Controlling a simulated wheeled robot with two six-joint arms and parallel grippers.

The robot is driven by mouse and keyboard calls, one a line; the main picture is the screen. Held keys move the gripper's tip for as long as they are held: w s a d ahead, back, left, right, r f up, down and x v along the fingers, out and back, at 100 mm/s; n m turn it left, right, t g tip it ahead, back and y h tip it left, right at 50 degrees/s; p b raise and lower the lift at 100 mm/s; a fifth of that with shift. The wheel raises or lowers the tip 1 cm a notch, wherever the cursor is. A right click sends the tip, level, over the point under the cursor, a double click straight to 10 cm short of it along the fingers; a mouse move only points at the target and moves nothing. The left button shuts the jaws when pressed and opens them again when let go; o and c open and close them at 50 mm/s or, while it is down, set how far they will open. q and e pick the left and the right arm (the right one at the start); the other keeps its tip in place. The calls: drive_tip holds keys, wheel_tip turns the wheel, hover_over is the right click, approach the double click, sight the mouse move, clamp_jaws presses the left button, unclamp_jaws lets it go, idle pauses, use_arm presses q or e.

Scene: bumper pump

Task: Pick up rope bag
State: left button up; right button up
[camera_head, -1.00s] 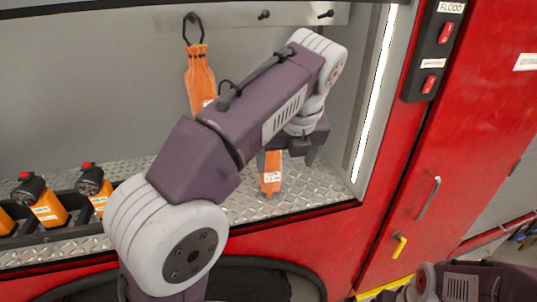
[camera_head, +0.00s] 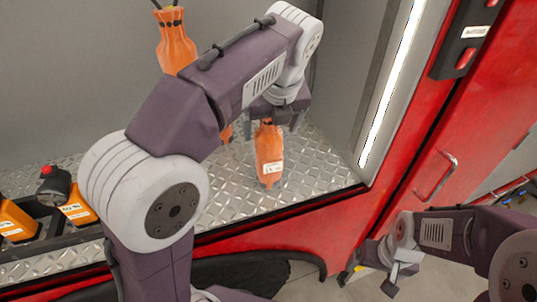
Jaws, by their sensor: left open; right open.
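An orange rope bag (camera_head: 269,160) with a white label is on the diamond-plate shelf, its neck just below my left gripper (camera_head: 275,122). That gripper points down with its fingers apart; I cannot tell whether the neck is between them. A second orange bag (camera_head: 177,42) hangs against the grey back wall, its lower part hidden by my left arm. A small orange patch shows under the arm; I cannot tell what it belongs to. My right gripper (camera_head: 393,277) is open and empty, low at the right, outside the red body.
Orange devices with dark heads (camera_head: 75,208) stand in a black rack at the left. A light strip (camera_head: 390,85) runs along the compartment's right side. A red door with a handle (camera_head: 436,177) and a switch panel (camera_head: 463,45) are further right.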

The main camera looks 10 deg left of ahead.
sight(270, 138)
use_arm(q)
drive_tip(key=x, duration=0.4)
drive_tip(key=shift+w+a+f, duration=0.1)
drive_tip(key=shift+w+f, duration=0.05)
drive_tip(key=shift+f, duration=0.25)
drive_tip(key=c, duration=1.9)
clamp_jaws()
